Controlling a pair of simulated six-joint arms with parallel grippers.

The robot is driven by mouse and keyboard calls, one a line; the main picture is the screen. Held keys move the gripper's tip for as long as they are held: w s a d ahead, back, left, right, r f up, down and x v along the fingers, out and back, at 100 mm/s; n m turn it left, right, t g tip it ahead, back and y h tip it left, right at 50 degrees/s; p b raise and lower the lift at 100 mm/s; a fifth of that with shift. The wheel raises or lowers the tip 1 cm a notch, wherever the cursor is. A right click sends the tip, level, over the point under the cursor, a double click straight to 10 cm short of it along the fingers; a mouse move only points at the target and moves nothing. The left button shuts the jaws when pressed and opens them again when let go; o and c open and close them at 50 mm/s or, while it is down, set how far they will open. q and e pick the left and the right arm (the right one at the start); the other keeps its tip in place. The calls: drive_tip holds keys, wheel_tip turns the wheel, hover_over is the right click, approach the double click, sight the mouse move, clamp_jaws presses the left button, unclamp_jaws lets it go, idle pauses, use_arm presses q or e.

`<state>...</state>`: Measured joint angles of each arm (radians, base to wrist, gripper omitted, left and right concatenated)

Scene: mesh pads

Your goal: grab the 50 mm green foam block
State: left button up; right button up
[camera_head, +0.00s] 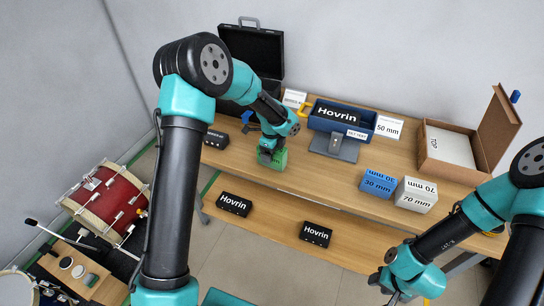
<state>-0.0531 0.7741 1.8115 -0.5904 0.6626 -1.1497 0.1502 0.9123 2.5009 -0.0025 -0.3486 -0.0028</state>
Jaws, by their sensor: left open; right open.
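The green foam block (280,160) stands on the wooden table, left of the middle in the head view. It has dark lettering on it that is too small to read. My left gripper (268,153) is open and points down right at the block, overlapping its top and left side. I cannot tell whether the fingers touch it. My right gripper (397,294) is open and empty at the bottom edge of the view, in front of the table and far from the block.
A blue 30 mm block (377,184) and a white 70 mm block (415,196) stand to the right. A blue tray (362,124) holds a black Hovrin box; a 50 mm card (388,127) stands beside it. An open cardboard box (456,172) is at right. The table between is clear.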

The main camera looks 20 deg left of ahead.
idle(0.4)
use_arm(q)
drive_tip(key=c, duration=1)
drive_tip(key=shift+r, duration=0.1)
drive_tip(key=shift+r, duration=0.35)
wheel_tip(320, 180, up, 3)
drive_tip(key=shift+f, duration=0.1)
drive_tip(key=s+d, duration=0.2)
drive_tip(key=s, duration=0.5)
drive_tip(key=s+d+r, duration=0.1)
drive_tip(key=s+d, duration=0.2)
drive_tip(key=s, duration=0.5)
drive_tip(key=shift+d+r, duration=0.2)
drive_tip(key=shift+d, duration=0.15)
